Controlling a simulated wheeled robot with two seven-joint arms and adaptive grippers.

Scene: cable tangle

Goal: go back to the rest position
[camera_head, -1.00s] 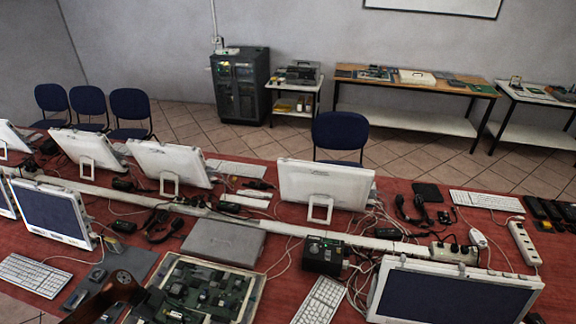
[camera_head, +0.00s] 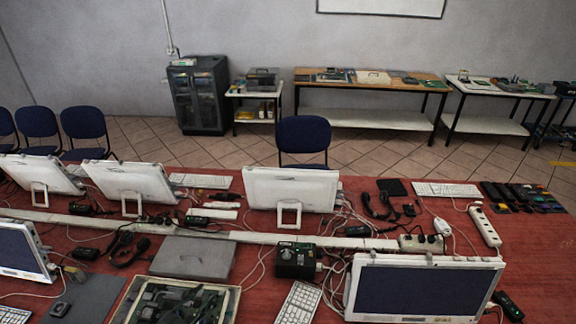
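My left gripper (camera_head: 196,306) shows only as dark shapes at the bottom edge, against the pale-rimmed tray of green electronics parts (camera_head: 132,300). It is hard to separate from those parts, and its fingers are not clear. I cannot tell whether it is open or shut, and I see nothing held in it. My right gripper is out of view.
A red table (camera_head: 120,240) carries several white monitors, one (camera_head: 425,290) close at the front right. A closed grey laptop (camera_head: 193,258), a black box (camera_head: 295,261), power strips and tangled cables lie between them. Blue chairs (camera_head: 303,136) stand behind.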

